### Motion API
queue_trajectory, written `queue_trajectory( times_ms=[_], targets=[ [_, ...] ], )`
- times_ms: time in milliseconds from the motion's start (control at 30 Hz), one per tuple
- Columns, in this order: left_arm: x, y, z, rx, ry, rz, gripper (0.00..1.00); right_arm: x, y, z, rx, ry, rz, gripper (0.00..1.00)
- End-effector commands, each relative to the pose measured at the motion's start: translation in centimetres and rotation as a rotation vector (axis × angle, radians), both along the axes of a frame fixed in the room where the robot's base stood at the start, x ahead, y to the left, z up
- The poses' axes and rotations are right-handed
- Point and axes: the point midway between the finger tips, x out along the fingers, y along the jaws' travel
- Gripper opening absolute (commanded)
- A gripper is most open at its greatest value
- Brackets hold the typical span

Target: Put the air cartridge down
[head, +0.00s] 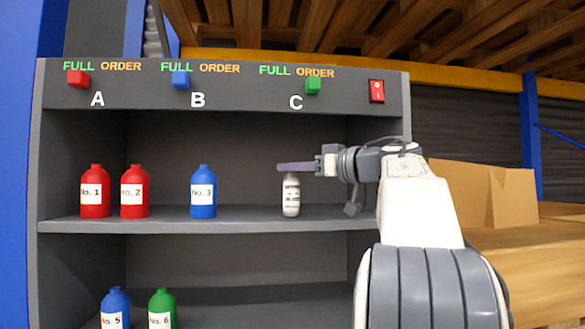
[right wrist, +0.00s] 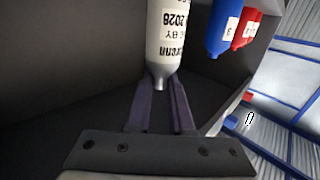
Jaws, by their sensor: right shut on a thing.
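The air cartridge (head: 291,197) is a small white-grey bottle with a printed label, upright at the right part of the upper shelf, below the letter C. Its base appears at shelf level; I cannot tell whether it bears on the shelf. My right gripper (head: 292,168) reaches in from the right and is shut on the cartridge's narrow top. In the right wrist view, the purple fingers (right wrist: 160,88) close around the neck of the cartridge (right wrist: 172,35), which appears upside down. My left gripper is not in view.
On the upper shelf (head: 250,223) stand red bottles No. 1 (head: 94,192) and No. 2 (head: 134,192) and blue bottle No. 3 (head: 203,192). Blue (head: 115,308) and green (head: 161,308) bottles stand below. Shelf room is free between No. 3 and the cartridge. A cardboard box (head: 465,190) is at right.

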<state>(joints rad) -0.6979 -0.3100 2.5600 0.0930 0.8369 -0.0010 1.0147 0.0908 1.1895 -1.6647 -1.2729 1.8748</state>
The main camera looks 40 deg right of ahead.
Motion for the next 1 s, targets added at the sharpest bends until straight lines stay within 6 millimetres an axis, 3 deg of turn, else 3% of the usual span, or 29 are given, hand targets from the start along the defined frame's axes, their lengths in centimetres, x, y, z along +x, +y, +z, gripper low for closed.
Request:
queue_trajectory(
  times_ms=[133,167,233,633,767,1000],
  targets=[
    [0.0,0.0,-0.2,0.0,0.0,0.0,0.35,0.0,0.0,-0.3,0.0,-0.001,0.0,0.0],
    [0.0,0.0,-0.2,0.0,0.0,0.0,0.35,0.0,0.0,-0.4,0.001,0.0,0.0,0.23],
    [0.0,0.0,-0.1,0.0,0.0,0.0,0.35,0.0,0.0,-0.3,0.0,0.0,0.0,0.49],
    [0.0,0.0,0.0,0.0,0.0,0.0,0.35,-0.1,-0.1,0.1,0.0,0.0,-0.001,0.49],
    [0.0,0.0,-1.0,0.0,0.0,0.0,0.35,-2.0,-0.6,-0.2,0.0,-0.002,-0.004,0.49],
    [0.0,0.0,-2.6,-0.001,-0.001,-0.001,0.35,-7.1,-2.0,-0.3,-0.001,-0.001,-0.007,0.49]
  ],
)
